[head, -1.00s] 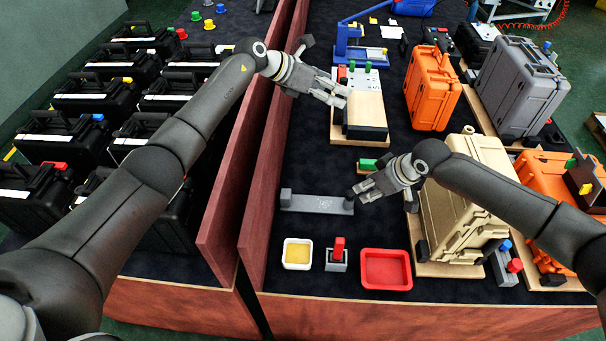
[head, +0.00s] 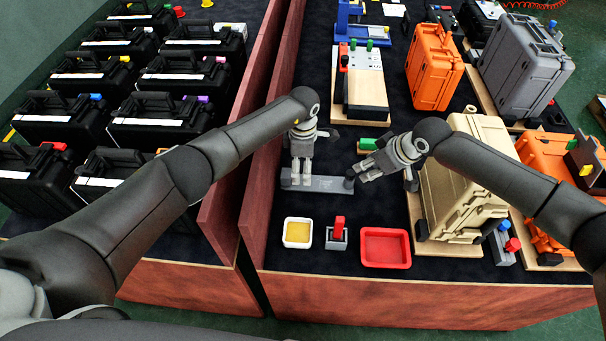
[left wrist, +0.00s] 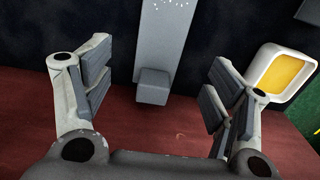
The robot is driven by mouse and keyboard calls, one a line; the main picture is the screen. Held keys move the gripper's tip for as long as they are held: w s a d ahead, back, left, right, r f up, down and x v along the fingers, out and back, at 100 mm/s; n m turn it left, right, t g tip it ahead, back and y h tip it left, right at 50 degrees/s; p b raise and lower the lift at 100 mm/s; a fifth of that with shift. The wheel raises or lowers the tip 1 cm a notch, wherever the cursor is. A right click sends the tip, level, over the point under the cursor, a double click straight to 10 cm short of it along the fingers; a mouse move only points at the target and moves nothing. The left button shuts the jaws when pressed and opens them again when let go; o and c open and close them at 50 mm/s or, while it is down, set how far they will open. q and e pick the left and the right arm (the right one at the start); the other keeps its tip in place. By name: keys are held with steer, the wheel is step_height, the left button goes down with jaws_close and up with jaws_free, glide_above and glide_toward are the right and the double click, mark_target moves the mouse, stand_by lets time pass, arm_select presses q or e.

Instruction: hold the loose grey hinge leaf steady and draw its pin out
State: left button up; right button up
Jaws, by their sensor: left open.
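The grey hinge leaf (head: 328,183) lies flat on the dark table top, with a raised block at its left end. In the left wrist view, the leaf (left wrist: 166,40) and its end block (left wrist: 153,86) show between my fingers. My left gripper (head: 301,181) is open, pointing down over the leaf's left end; the fingers (left wrist: 155,88) stand apart on either side of the block. My right gripper (head: 357,174) is at the leaf's right end, where it partly hides the dark upright end piece; I cannot make out the pin or whether these fingers hold anything.
A white tray with yellow contents (head: 298,232), a grey block with a red top (head: 338,234) and a red tray (head: 386,247) stand in front of the leaf. A tan case (head: 470,180) stands to the right. A red-brown partition (head: 262,170) runs along the left.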

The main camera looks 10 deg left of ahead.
mark_target(318, 180)
arm_select(q)
steer(key=shift+f, duration=3.05)
steer(key=c, duration=1.4)
